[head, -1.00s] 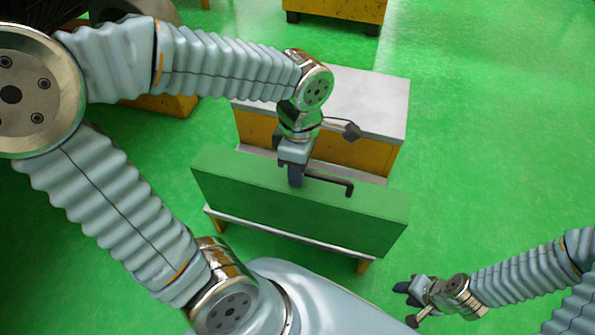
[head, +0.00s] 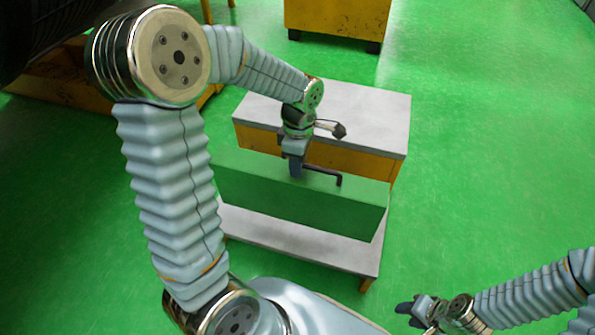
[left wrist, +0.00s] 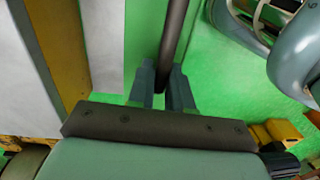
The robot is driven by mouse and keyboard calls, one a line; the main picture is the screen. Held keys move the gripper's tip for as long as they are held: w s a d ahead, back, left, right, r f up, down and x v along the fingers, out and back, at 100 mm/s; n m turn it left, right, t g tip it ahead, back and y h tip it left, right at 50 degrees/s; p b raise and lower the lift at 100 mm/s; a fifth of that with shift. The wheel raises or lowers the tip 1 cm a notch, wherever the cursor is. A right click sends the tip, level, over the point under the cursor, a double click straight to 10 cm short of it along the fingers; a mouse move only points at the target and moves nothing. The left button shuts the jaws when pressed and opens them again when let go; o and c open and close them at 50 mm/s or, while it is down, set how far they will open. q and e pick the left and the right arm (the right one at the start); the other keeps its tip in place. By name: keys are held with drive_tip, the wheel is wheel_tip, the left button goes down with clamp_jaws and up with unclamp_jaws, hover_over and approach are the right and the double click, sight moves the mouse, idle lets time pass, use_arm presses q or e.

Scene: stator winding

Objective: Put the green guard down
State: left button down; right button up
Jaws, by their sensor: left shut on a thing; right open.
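The green guard (head: 300,205) is a long box-like panel with a dark bar handle (head: 325,174) on its top. My left gripper (head: 295,170) is shut on this handle from above. In the left wrist view the dark bar (left wrist: 176,40) runs between the two fingers (left wrist: 161,88). The guard hangs over the low grey shelf (head: 290,238), close in front of the taller block. Whether its bottom edge touches the shelf cannot be told. My right gripper (head: 411,313) is open and empty at the lower right, away from the guard.
The taller yellow block with a grey top (head: 360,112) stands just behind the guard. A bare strip of the shelf shows in front of it. A yellow cabinet (head: 337,18) stands at the back. Green floor (head: 490,150) is clear on the right.

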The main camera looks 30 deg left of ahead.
use_arm(q)
drive_tip(key=shift+w+a+f, duration=0.1)
drive_tip(key=shift+w+f, duration=0.05)
drive_tip(key=shift+f, duration=0.75)
drive_tip(key=shift+w+a+f, duration=0.1)
drive_tip(key=shift+f, duration=0.75)
drive_tip(key=shift+f+b, duration=0.1)
drive_tip(key=shift+b, duration=0.25)
drive_tip(key=shift+f, duration=0.1)
drive_tip(key=c, duration=1)
unclamp_jaws()
drive_tip(key=shift+c, duration=0.2)
drive_tip(key=shift+r, duration=0.2)
wheel_tip(320, 180, up, 12)
drive_tip(key=p, duration=0.2)
drive_tip(key=shift+w, duration=0.4)
